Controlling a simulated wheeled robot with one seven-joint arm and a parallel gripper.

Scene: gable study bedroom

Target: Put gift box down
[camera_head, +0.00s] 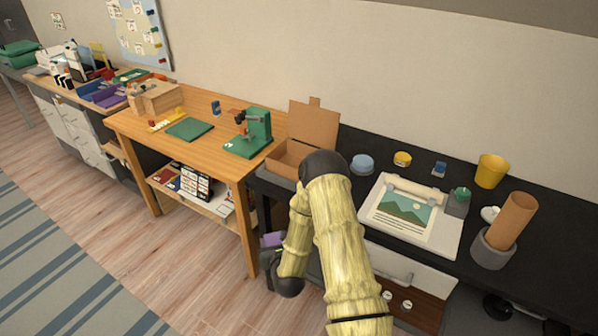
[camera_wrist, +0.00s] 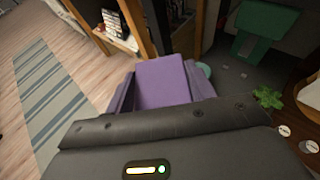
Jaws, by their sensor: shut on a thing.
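The gift box appears to be the purple block (camera_wrist: 162,82) in the wrist view, between the two fingers of my gripper (camera_wrist: 165,88). A little of its purple top (camera_head: 272,240) shows in the head view, beside the dark wrist of my gripper (camera_head: 270,257). My gripper is shut on it and holds it low, in front of the gap between the wooden desk and the black counter. My arm hides part of this area in the head view. I cannot tell from these frames whether the box touches anything below.
The wooden desk (camera_head: 210,112) holds a green mat and a green device (camera_head: 252,132). The black counter (camera_head: 450,170) holds an open cardboard box (camera_head: 314,125), a picture sheet (camera_head: 402,214) and a yellow cup (camera_head: 491,171). A green bin-like thing (camera_wrist: 262,22) and plant (camera_wrist: 268,97) show right.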

